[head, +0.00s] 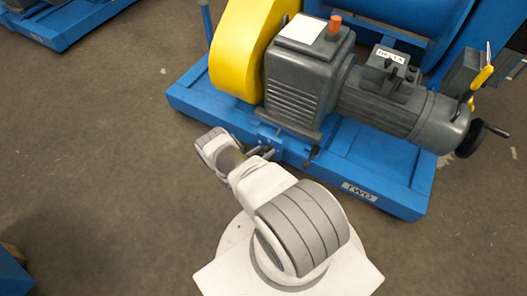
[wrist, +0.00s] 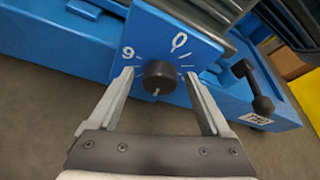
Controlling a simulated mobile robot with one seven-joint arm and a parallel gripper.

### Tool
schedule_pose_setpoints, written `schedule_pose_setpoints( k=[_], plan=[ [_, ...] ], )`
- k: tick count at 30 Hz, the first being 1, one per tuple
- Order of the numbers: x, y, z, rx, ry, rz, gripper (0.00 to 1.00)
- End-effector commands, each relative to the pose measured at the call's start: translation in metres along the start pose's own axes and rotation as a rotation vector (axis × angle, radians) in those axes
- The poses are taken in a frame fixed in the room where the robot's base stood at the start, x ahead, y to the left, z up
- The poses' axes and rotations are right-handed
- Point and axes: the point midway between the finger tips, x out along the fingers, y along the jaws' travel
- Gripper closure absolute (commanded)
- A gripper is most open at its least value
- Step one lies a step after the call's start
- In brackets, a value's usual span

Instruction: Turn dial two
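The dial is a round black knob (wrist: 159,77) on a blue plate (wrist: 180,35) in the wrist view. White marks and digits ring it, with a 0 above and a digit that looks like 9 or 6 at upper left. A short white line on the knob points down in the picture. My gripper (wrist: 159,74) is open, with one finger on each side of the knob and a visible gap to it on both sides. In the head view my gripper (head: 268,153) is at the front edge of the blue base labelled TWO (head: 361,192); the knob cannot be made out there.
A grey gearbox (head: 300,75), a yellow guard (head: 238,45) and a grey motor (head: 385,100) stand on the base. A black handwheel (head: 470,138) sticks out at right. A black handle (wrist: 253,88) is right of the dial plate.

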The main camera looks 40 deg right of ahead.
Motion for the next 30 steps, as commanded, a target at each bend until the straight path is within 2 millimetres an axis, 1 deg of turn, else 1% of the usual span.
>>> schedule_pose_setpoints(
  k=[8, 11, 13, 17, 24, 30],
  plan=[
    [-0.001, 0.000, 0.001, 0.000, -0.001, 0.000, 0.17],
    [-0.007, 0.000, 0.002, -0.001, -0.002, 0.001, 0.17],
    [-0.015, 0.000, 0.003, -0.001, -0.002, 0.002, 0.17],
    [-0.042, 0.000, 0.004, -0.003, -0.003, 0.005, 0.17],
    [-0.102, 0.000, 0.004, -0.003, -0.002, 0.005, 0.17],
    [-0.144, 0.000, 0.002, -0.001, -0.002, 0.003, 0.17]
  ],
)
